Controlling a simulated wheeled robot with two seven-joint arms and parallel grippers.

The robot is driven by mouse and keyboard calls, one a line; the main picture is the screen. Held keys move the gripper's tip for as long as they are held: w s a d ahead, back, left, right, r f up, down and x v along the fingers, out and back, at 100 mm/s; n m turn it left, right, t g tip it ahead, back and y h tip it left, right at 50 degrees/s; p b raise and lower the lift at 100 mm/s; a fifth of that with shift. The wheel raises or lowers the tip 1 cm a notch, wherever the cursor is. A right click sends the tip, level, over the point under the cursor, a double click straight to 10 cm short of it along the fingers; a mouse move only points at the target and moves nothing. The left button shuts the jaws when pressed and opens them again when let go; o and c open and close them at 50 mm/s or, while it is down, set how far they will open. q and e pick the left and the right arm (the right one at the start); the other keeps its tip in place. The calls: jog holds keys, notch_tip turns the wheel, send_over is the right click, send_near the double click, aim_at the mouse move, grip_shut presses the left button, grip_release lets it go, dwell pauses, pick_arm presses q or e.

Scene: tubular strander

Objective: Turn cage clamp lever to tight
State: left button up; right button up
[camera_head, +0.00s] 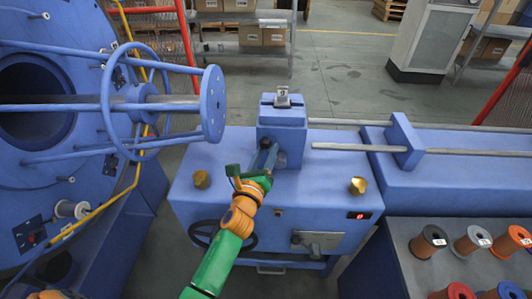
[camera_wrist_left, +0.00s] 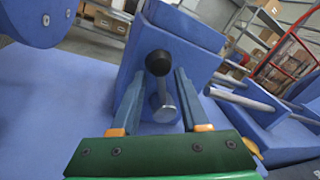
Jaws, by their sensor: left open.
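The cage clamp lever (camera_wrist_left: 164,98) shows in the left wrist view as a metal bar with a black ball knob (camera_wrist_left: 158,63), in front of a blue clamp housing (camera_wrist_left: 185,35). My left gripper (camera_wrist_left: 158,80) is open, with one finger on each side of the lever; I cannot tell whether either finger touches it. In the head view, my left gripper (camera_head: 268,152) is at the front of the blue clamp housing (camera_head: 282,117) and largely hides the lever.
A large blue cage with rods (camera_head: 212,103) stands at left. A rack with several spools (camera_head: 430,240) is at lower right. Metal rods (camera_head: 360,147) run rightward.

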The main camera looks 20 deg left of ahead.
pick_arm(q)
grip_shut()
jog(key=shift+w+d, duration=0.1)
jog(key=shift+r, duration=0.1)
